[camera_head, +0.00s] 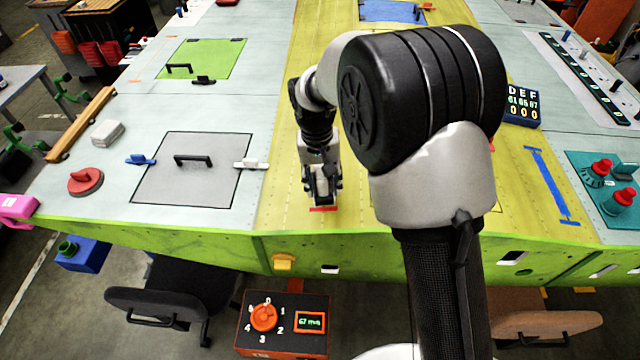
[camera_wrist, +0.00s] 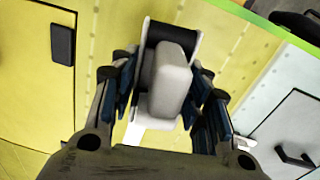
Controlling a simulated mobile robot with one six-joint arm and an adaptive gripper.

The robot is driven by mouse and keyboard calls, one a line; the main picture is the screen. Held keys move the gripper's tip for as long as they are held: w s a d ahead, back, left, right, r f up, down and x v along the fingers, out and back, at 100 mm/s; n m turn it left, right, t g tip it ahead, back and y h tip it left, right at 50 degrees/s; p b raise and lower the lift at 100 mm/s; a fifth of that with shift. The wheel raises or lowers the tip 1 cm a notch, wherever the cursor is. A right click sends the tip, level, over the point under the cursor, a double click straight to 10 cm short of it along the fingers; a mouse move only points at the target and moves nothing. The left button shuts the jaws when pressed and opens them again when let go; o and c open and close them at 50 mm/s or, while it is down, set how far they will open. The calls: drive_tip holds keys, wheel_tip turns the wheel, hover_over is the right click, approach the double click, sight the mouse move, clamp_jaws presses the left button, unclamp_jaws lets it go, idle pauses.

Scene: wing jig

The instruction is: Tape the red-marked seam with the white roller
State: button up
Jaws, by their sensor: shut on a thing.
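My gripper (camera_head: 322,188) is low over the yellow wing panel near its front edge. In the wrist view, my gripper (camera_wrist: 160,92) is shut on the white roller (camera_wrist: 170,88), which has a pale body and a dark roll at its far end. In the head view the roller is mostly hidden by my fingers. A short red mark (camera_head: 323,209) shows on the yellow panel just below my fingertips. I cannot tell whether the roller touches the panel. The rest of the seam is hidden behind my arm and gripper.
A grey hatch (camera_head: 190,178) with a black handle lies left of my gripper. A blue tape strip (camera_head: 551,185) lies on the yellow panel at right. Further right is a teal plate (camera_head: 605,165) with red knobs. An orange dial box (camera_head: 283,322) stands below the front edge.

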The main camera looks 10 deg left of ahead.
drive_tip(key=shift+r+p, duration=0.95)
drive_tip(key=shift+r, duration=0.85)
drive_tip(key=shift+s, duration=0.1)
